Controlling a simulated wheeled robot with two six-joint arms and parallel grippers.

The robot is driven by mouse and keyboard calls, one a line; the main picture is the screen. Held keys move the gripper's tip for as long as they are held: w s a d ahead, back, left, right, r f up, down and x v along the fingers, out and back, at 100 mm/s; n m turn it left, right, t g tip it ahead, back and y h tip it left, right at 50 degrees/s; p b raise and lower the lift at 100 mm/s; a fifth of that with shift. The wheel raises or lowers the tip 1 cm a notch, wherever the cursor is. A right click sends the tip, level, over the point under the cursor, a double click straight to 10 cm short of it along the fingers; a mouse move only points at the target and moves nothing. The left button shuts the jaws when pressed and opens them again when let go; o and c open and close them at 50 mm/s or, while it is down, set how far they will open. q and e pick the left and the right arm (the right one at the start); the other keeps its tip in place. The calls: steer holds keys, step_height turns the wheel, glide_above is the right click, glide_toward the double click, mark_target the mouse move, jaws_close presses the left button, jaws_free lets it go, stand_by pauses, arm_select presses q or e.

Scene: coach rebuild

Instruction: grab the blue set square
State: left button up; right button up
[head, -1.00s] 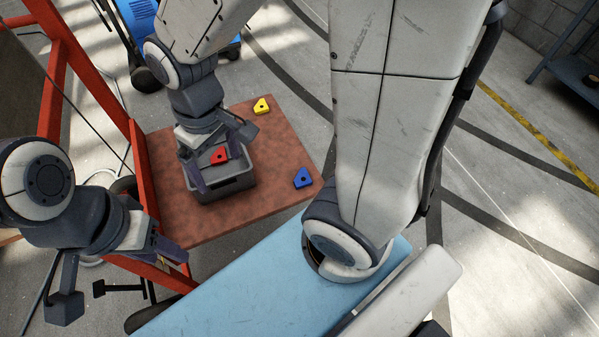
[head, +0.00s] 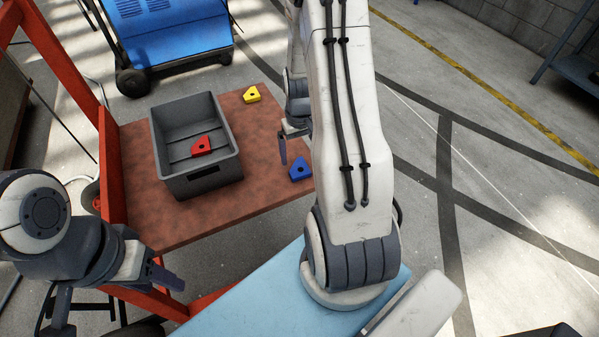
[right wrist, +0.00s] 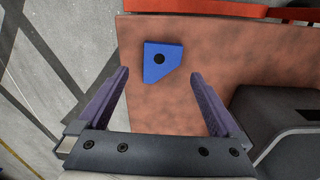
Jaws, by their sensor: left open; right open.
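The blue set square (head: 300,168) lies flat near the right edge of the reddish-brown table. It also shows in the right wrist view (right wrist: 157,65), ahead of the fingertips and roughly between their lines. My right gripper (head: 284,150) is open and empty, just left of the blue set square in the head view; my right arm partly hides it. Its two spread fingers show in the right wrist view (right wrist: 160,78). My left gripper (head: 160,272) is open and empty at the lower left, away from the set square.
A grey bin (head: 205,181) stands on the table (head: 180,225) with a red piece (head: 201,146) inside. A yellow piece (head: 251,94) lies at the table's far edge. A red frame (head: 112,165) rises on the left. A light blue surface (head: 250,300) is in front.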

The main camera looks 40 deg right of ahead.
mark_target(299, 170)
steer(key=f, duration=0.2)
steer(key=f+b, duration=0.1)
steer(key=f, duration=0.2)
steer(key=shift+s+a+f+b, duration=0.2)
steer(key=shift+a+f+b, duration=0.05)
steer(key=shift+f+b, duration=0.15)
steer(key=c, duration=1.4)
steer(key=shift+r, duration=0.15)
